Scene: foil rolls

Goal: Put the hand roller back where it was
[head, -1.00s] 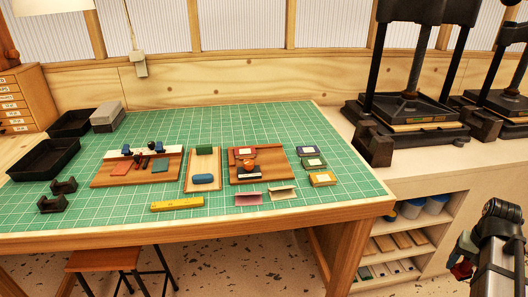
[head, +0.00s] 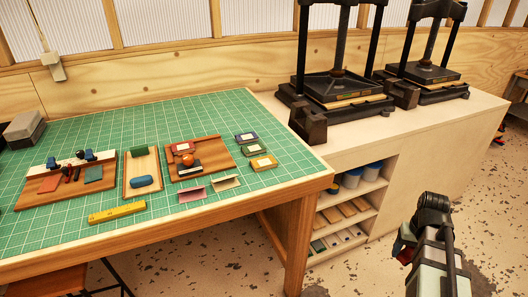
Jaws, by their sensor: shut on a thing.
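My arm stands at the lower right in the head view, and my gripper (head: 404,246) is mostly hidden behind it. A small dark, red and teal thing (head: 407,234) shows at the gripper, off the table's right side above the floor. It seems to be held, but it is too small and covered to tell whether it is the hand roller. On the green-matted table (head: 220,118), a wooden tray (head: 131,184) holds a blue cylinder (head: 146,183) and a green block (head: 138,151). No thing on the table can be clearly told as the hand roller.
A left board (head: 45,192) bears blue-knobbed and dark pieces. A right board (head: 215,151) bears an orange-knobbed thing (head: 188,160). A yellow bar (head: 117,212) lies in front. Black presses (head: 335,85) stand on the pale counter (head: 375,135), over shelves.

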